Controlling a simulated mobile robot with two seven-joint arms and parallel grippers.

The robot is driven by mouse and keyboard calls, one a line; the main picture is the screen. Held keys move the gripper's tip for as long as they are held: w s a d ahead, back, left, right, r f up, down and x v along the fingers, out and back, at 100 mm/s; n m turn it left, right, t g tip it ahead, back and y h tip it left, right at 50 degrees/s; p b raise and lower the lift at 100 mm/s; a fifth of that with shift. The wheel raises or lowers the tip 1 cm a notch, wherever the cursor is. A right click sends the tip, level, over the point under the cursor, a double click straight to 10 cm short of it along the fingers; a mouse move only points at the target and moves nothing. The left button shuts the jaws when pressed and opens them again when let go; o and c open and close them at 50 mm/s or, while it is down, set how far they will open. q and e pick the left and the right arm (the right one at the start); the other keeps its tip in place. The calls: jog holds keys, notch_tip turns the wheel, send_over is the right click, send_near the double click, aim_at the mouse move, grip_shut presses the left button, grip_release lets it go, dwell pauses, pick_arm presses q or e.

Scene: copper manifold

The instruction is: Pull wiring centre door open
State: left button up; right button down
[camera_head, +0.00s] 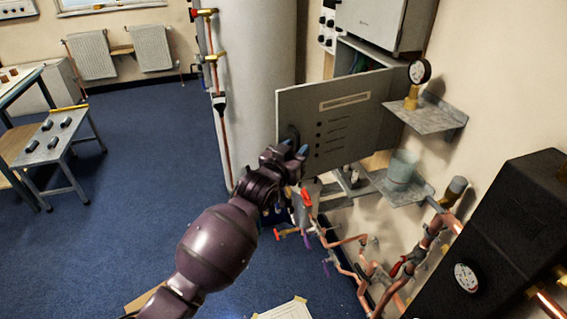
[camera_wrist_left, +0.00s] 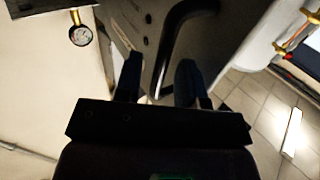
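The wiring centre door (camera_head: 350,112) is a flat grey panel with a label and a column of dark marks. It stands swung out from its cabinet (camera_head: 372,52) on the wall, with a gap behind its top edge. Its dark handle (camera_head: 291,133) is at the door's left edge. My left gripper (camera_head: 297,153) is at that edge, just below the handle. In the left wrist view the fingers (camera_wrist_left: 160,82) are apart, and the curved black handle (camera_wrist_left: 176,32) runs down between them. I cannot tell whether they touch it. My right gripper is out of view.
A large pale cylinder (camera_head: 255,85) stands left of the door. A shelf with a gauge (camera_head: 419,72) is close on its right. Copper pipes (camera_head: 350,262) and a black unit (camera_head: 500,245) lie below and right.

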pick_arm(q)
jog(key=v, duration=0.9)
jog(key=shift+s+a, duration=0.15)
jog(key=shift+s, duration=0.2)
jog(key=shift+r, duration=0.1)
jog(key=s+a+f+n+y, duration=0.2)
jog(key=s+a+f+y, duration=0.15)
jog(key=a+f, duration=0.45)
jog(key=s+a+f+n+y, duration=0.1)
jog(key=s+a+f+y, duration=0.3)
jog(key=a, duration=0.8)
jog(key=s+a+f+n+g+y, duration=0.1)
jog(key=s+a+f, duration=0.4)
jog(key=s+f, duration=0.2)
jog(key=s+a+f+n+g+y, duration=0.1)
jog(key=s+a+f, duration=0.4)
jog(key=s, duration=0.7)
notch_tip(320, 180, down, 2)
jog(key=shift+f+n+g+y, duration=0.15)
jog(key=shift+n+g+y, duration=0.25)
jog(key=shift+g+y, duration=0.2)
